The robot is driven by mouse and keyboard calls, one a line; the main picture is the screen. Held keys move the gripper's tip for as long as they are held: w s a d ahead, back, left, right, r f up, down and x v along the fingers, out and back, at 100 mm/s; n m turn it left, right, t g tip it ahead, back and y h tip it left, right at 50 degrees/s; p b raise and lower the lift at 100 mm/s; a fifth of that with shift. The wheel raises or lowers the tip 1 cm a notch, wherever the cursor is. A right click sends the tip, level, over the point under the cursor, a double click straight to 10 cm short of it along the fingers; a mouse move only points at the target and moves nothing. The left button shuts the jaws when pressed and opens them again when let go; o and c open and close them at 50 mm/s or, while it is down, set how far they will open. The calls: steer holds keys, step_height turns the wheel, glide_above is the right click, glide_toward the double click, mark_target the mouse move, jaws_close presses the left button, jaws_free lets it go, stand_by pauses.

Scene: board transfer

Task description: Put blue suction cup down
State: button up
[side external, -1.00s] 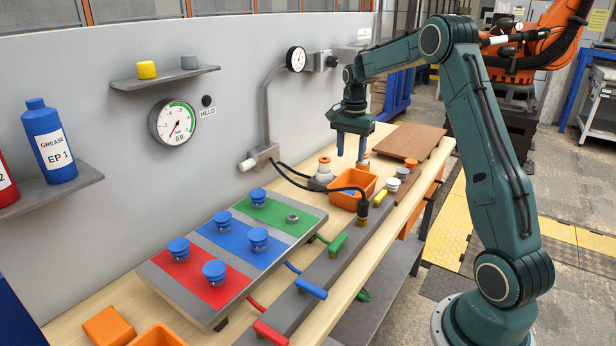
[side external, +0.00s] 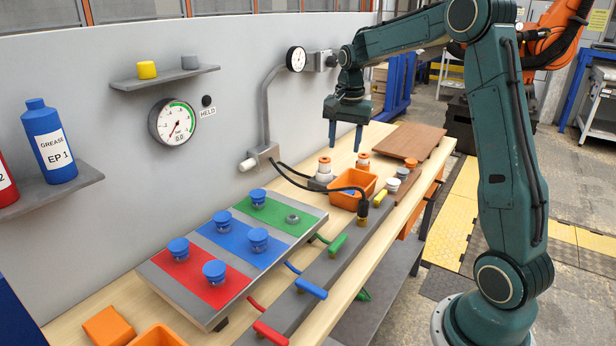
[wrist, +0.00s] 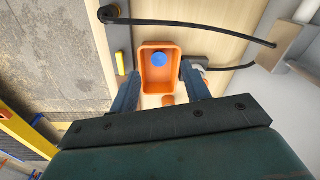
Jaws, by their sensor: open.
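A blue suction cup (wrist: 159,59) lies in the orange bin (wrist: 146,82), near the far wall of the bin in the wrist view. The bin also shows in the side view (side external: 364,181), where its contents are mostly hidden by its wall and a black hose. My gripper (side external: 345,146) hangs above the work with its fingers pointing down, open and empty. In the wrist view its fingers (wrist: 162,88) stand apart on either side of the bin, with the cup apart from both.
A board (side external: 228,290) with red, blue and green fields carries several blue cups; its green field also has a bare grey fitting (side external: 293,218). Orange-and-white cups (side external: 324,166) stand behind the bin. A black hose (side external: 295,180) arches past the bin. A brown board (side external: 409,141) lies beyond.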

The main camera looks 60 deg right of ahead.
steer(key=s+a+r+n+t, duration=0.1)
steer(key=s+a+r+n, duration=0.35)
steer(key=a, duration=0.35)
steer(key=s+a+r+n+t, duration=0.1)
steer(key=s+a+r+n, duration=0.2)
steer(key=s+a, duration=0.35)
steer(key=s+a+f+n+t, duration=0.2)
steer(key=s+a+n, duration=0.5)
steer(key=s, duration=0.5)
steer(key=shift+a+f+t, duration=0.25)
steer(key=shift+a+t, duration=0.15)
steer(key=shift+a, duration=0.3)
